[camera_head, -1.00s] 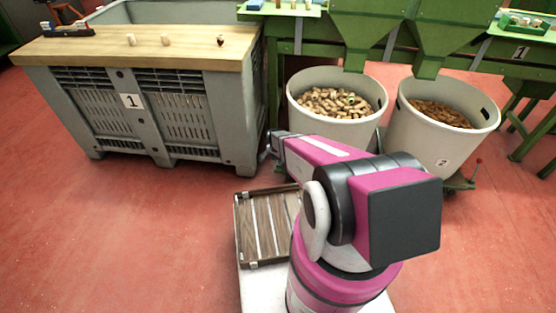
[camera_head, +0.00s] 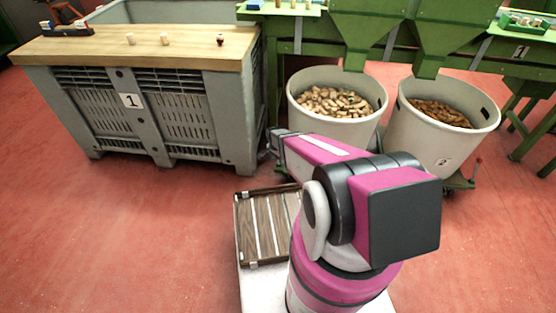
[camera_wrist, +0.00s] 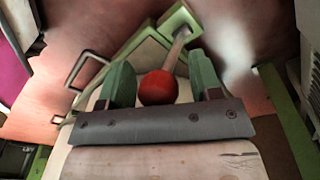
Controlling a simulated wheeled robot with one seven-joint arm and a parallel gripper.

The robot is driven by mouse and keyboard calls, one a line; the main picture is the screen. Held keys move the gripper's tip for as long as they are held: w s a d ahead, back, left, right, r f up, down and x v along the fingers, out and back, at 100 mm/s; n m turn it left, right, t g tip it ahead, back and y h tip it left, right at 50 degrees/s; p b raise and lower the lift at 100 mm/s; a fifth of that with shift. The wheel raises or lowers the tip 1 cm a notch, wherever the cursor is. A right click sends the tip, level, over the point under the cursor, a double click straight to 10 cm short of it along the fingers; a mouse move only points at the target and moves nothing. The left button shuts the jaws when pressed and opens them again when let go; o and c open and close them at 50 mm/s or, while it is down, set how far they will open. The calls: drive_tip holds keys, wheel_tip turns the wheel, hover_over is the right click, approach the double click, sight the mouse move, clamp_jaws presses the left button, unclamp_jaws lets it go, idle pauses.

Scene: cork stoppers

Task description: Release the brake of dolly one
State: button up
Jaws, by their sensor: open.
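In the wrist view, a red ball knob (camera_wrist: 158,88) tops a pale metal lever (camera_wrist: 177,48) that rises from a green dolly frame (camera_wrist: 181,19). My gripper (camera_wrist: 160,82) is open, with one green finger on each side of the knob. I cannot tell whether either finger touches it. In the head view my arm hides the gripper's fingers and this lever. The left white bin (camera_head: 335,127), full of corks, stands just beyond my arm, and its dolly is mostly hidden.
A second bin (camera_head: 440,130), marked 2, stands to the right; a red-tipped lever (camera_head: 477,165) shows beside it. A grey crate (camera_head: 190,120) marked 1, under a wooden top (camera_head: 190,45), stands at left. Green machinery (camera_head: 375,20) is behind. Red floor is clear at front left and right.

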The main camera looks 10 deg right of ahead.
drive_tip(key=r, duration=0.6)
drive_tip(key=a+r, duration=0.1)
drive_tip(key=r, duration=0.2)
drive_tip(key=shift+s+r, duration=0.1)
drive_tip(key=shift+r, duration=0.2)
